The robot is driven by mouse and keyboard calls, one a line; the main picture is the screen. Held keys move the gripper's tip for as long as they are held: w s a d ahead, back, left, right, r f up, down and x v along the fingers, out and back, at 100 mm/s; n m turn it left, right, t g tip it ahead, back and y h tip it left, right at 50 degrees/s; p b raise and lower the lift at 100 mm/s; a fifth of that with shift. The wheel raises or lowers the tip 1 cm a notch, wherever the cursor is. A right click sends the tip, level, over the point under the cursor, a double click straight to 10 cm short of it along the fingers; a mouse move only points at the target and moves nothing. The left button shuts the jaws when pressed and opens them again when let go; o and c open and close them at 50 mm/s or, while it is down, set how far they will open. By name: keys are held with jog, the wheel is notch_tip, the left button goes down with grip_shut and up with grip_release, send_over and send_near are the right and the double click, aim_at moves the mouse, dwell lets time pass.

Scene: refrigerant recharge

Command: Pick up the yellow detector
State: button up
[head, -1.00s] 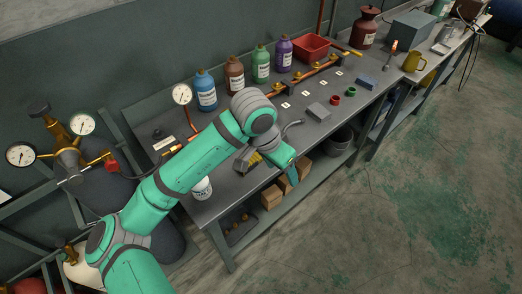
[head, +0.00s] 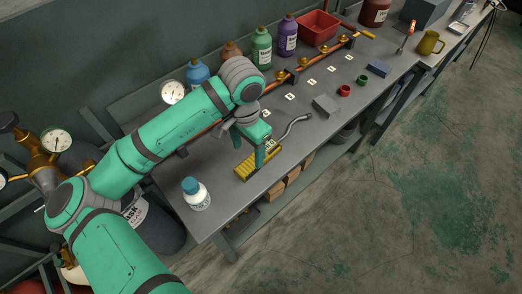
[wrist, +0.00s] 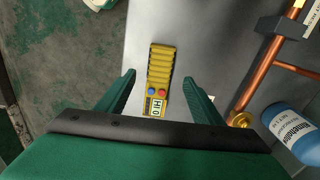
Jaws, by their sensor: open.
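The yellow detector (wrist: 160,72) lies flat on the grey workbench in the wrist view. It has a ribbed yellow body, a red and a blue button, and a small display at its near end. My gripper (wrist: 158,88) is open, with one finger on each side of the detector and a gap on both sides. In the head view the detector (head: 245,170) lies near the bench's front edge, with my gripper (head: 262,158) above its right end. My fingers partly cover it there. A bent grey probe (head: 295,128) extends to its right.
A white bottle with a blue cap (head: 196,193) stands left of the detector on the bench (head: 225,210). A grey block (head: 326,106) lies to the right. Copper piping (head: 320,62) and several coloured bottles line the back. A blue bottle (wrist: 292,132) shows in the wrist view.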

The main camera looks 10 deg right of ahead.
aim_at(250, 163)
jog(key=shift+s+d+f, duration=0.1)
jog(key=shift+s+f, duration=0.1)
jog(key=shift+f, duration=0.35)
jog(key=shift+s+f, duration=0.15)
jog(key=shift+f, duration=0.35)
jog(key=shift+w+f, duration=0.2)
jog(key=shift+f, duration=0.65)
jog(key=shift+w+f, duration=0.15)
jog(key=shift+f, duration=0.75)
jog(key=shift+w+f, duration=0.2)
jog(key=shift+f, duration=0.65)
jog(key=c, duration=1.1)
